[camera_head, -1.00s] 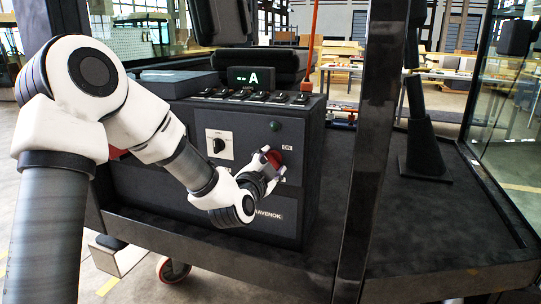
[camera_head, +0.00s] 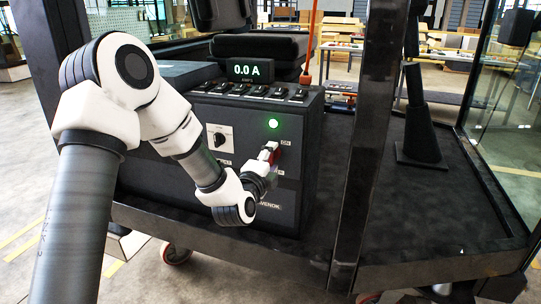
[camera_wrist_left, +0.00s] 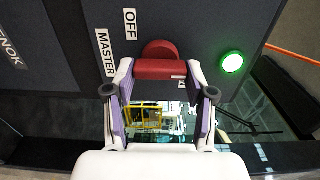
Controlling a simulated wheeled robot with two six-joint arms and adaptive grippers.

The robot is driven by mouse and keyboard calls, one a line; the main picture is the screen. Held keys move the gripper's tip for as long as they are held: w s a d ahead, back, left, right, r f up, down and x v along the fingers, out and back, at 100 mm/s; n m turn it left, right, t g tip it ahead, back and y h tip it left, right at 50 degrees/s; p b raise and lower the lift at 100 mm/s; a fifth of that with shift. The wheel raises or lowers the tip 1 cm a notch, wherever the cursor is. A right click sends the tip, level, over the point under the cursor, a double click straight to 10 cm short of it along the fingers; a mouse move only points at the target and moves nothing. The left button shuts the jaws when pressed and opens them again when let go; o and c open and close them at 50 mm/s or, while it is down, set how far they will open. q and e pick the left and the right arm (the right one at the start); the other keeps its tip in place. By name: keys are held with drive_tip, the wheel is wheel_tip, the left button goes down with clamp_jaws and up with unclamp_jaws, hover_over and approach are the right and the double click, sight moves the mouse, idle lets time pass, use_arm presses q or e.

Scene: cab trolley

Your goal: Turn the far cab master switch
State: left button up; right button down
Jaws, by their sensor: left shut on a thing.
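The red master switch (camera_wrist_left: 160,50) is on the dark front panel of the cab console. Its bar-shaped handle (camera_wrist_left: 158,69) lies between the two fingers of my left gripper (camera_head: 268,157), which is shut on it. In the left wrist view, the labels OFF (camera_wrist_left: 130,23) and MASTER (camera_wrist_left: 105,52) show beside the switch. In the head view, my gripper covers part of the switch, and the ON label (camera_head: 285,142) shows above it. A green lamp (camera_head: 273,124) above the switch is lit. My right gripper is not in view.
A display (camera_head: 250,70) on the console (camera_head: 305,165) reads 0.0 A. A row of black rocker switches (camera_head: 250,91) and a black knob on a white plate (camera_head: 220,138) are near my left arm. A dark post (camera_head: 365,150) stands right of the console.

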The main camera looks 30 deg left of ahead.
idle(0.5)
use_arm(q)
drive_tip(key=o, duration=1.2)
drive_tip(key=shift+c, duration=0.2)
drive_tip(key=v, duration=0.7)
drive_tip(key=shift+s, duration=0.2)
drive_tip(key=shift+d+f, duration=0.1)
drive_tip(key=shift+f, duration=0.05)
